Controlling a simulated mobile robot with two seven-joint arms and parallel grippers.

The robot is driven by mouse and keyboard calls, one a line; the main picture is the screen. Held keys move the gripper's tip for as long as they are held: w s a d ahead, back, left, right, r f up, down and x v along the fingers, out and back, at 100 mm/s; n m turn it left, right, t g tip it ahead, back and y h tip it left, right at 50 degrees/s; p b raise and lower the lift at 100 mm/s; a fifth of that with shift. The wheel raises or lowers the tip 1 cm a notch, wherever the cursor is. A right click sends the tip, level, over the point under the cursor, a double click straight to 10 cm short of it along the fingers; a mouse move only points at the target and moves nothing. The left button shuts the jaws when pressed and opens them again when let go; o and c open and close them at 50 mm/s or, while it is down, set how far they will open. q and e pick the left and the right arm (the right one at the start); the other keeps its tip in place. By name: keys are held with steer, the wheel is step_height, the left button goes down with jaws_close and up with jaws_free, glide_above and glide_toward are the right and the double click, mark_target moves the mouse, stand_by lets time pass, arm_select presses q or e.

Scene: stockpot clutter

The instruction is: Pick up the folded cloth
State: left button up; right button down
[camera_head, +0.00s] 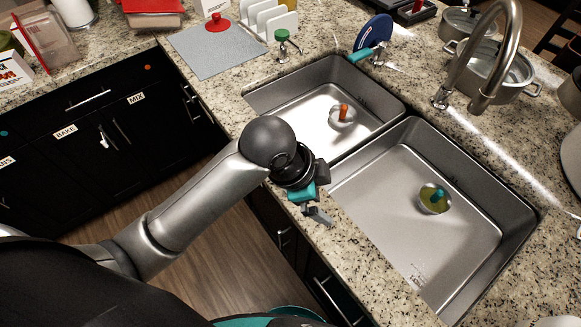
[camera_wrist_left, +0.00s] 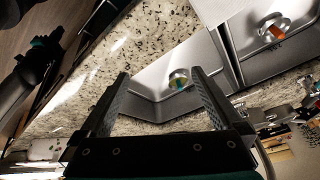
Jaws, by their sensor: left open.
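A red stack with flat, folded-looking layers (camera_head: 153,12) lies on the counter at the top left of the head view. It may be the folded cloth, but its top is cut off by the frame edge. My left gripper (camera_head: 316,209) is open and empty above the counter's front edge, beside the sinks and far from the red stack. In the left wrist view its two fingers (camera_wrist_left: 160,76) stand apart with nothing held between them. A dark arm end with a teal part shows at the left of that view, seemingly my right; its jaws are unclear.
Two steel sink basins hold an orange-topped strainer (camera_head: 342,115) and a teal-topped strainer (camera_head: 435,198). A grey mat (camera_head: 215,55), a white rack (camera_head: 270,20), a green-topped item (camera_head: 284,42), a faucet (camera_head: 497,60) and pots (camera_head: 500,72) surround them. Dark drawers front the counter.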

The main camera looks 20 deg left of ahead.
arm_select(q)
steer(key=w+a+r+m+g+y, duration=0.35)
steer(key=w+a+r+m, duration=0.45)
steer(key=m, duration=0.3)
steer(key=shift+t+y, duration=0.35)
steer(key=f, duration=0.9)
steer(key=shift+s+a+f, duration=0.25)
steer(key=shift+f, duration=0.05)
steer(key=shift+d+f+b, duration=0.15)
steer(key=shift+f+b, duration=0.1)
steer(key=shift+f, duration=1.3)
steer(key=shift+d+f+b, duration=0.1)
steer(key=shift+f+b, duration=0.1)
steer(key=shift+f, duration=1.35)
arm_select(e)
steer(key=shift+w+a+f, duration=0.1)
steer(key=shift+w+f, duration=0.35)
steer(key=shift+w, duration=0.05)
arm_select(q)
steer(key=shift+w, duration=0.1)
steer(key=c, duration=1.2)
